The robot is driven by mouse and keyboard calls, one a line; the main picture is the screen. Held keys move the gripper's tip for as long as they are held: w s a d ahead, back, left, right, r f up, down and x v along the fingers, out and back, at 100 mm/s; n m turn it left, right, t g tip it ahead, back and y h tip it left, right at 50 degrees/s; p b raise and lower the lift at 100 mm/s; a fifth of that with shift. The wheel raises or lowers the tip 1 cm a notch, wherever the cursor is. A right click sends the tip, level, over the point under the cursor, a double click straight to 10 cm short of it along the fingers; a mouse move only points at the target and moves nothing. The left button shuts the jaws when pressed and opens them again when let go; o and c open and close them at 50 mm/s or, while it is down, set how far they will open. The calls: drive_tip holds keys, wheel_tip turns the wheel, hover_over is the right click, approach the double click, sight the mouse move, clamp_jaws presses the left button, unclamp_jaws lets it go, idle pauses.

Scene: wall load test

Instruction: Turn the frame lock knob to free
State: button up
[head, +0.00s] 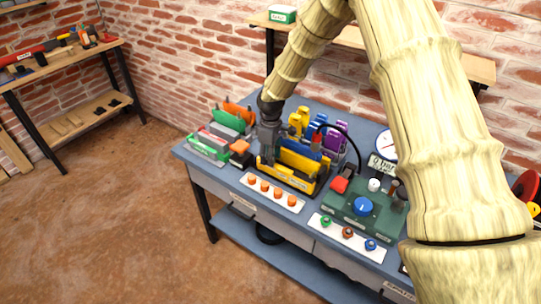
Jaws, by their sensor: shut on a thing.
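My gripper (267,157) points down at the left end of a yellow frame (287,179) with blue and black parts, on the blue-grey workbench (190,152). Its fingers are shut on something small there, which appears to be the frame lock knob. The fingers hide the knob, so its setting cannot be told. Printed labels on the frame are too small to read.
A white strip with orange knobs (272,192) lies in front. A green box with a blue knob (362,206) stands right. A black cable (348,132) arches behind.

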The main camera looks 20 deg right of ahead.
drive_tip(key=shift+w+d+r, duration=0.1)
drive_tip(key=o, duration=1)
wheel_tip(320, 180, up, 12)
drive_tip(key=shift+w+d, duration=0.1)
drive_tip(key=shift+d, duration=0.05)
idle(0.3)
